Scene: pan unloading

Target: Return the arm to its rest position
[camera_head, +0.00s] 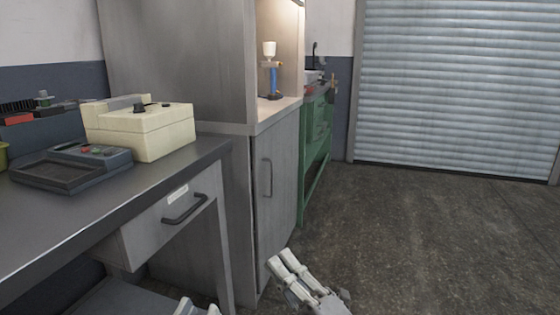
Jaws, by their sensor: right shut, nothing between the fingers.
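My right gripper (283,262) shows at the bottom middle in the head view, its pale fingers pointing up and to the left. It is shut and empty, in front of the grey cabinet's lower door and over the dark floor. The tip of another pale part of mine shows at the bottom edge, left of it. I cannot tell whether that is my left gripper, and no left fingers can be made out.
A grey workbench (150,205) with a drawer stands on the left, bearing a cream box (150,133) and a dark device (75,166). A grey cabinet (270,190) and a green bench (316,145) stand beyond. The floor (430,230) on the right is clear up to a roller shutter (460,85).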

